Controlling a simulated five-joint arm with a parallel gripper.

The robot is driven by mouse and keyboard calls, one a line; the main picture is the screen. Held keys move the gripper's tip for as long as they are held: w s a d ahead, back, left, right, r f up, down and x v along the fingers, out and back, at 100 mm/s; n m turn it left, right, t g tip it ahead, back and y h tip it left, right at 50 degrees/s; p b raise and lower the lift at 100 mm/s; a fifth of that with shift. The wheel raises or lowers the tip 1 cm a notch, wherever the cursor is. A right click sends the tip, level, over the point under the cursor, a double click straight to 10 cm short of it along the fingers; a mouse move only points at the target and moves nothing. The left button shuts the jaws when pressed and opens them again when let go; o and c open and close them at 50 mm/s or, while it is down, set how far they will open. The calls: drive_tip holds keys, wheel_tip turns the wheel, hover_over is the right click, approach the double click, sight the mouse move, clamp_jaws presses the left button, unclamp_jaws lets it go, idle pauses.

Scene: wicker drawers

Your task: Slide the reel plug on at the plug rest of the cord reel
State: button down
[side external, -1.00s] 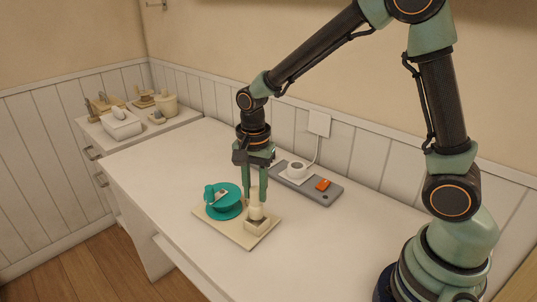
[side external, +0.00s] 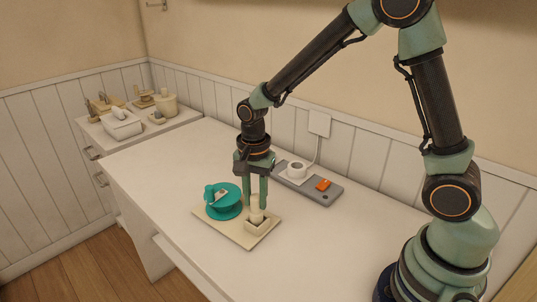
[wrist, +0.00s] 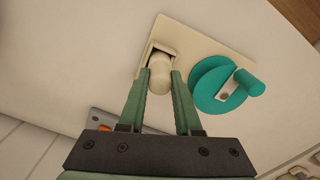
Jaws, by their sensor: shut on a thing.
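The cord reel has a teal drum (side external: 229,206), also in the wrist view (wrist: 209,91), on a cream base board (side external: 233,234). The plug rest (side external: 258,228) is a small cream block at the board's near right corner. The pale, rounded reel plug (side external: 257,214) is at this rest; the wrist view shows the plug (wrist: 160,72) between the fingers. My gripper (side external: 257,207) points down from above and is shut on the plug. Its fingertips (wrist: 160,73) stand either side of it. Where the plug meets the rest is partly hidden, so I cannot tell how far on it sits.
A side counter at the far left holds a white box (side external: 121,124) and a pot (side external: 164,106). The front tabletop is clear.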

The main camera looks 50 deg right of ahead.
drive_tip(key=shift+f, duration=0.9)
drive_tip(key=c, duration=0.5)
unclamp_jaws()
wheel_tip(320, 180, up, 12)
drive_tip(key=shift+r, duration=0.1)
drive_tip(key=s+d+r+n+t, duration=0.2)
drive_tip(key=s+n, duration=0.1)
drive_tip(key=n, duration=0.1)
drive_tip(key=s+d+r+n+t, duration=0.1)
drive_tip(key=s+r+n, duration=0.1)
drive_tip(key=n, duration=0.3)
drive_tip(key=s+d+r+n+t, duration=0.2)
drive_tip(key=s+n, duration=0.2)
drive_tip(key=s, duration=0.1)
drive_tip(key=shift+d+r+n+t, duration=0.1)
drive_tip(key=shift+d+n+t, duration=0.2)
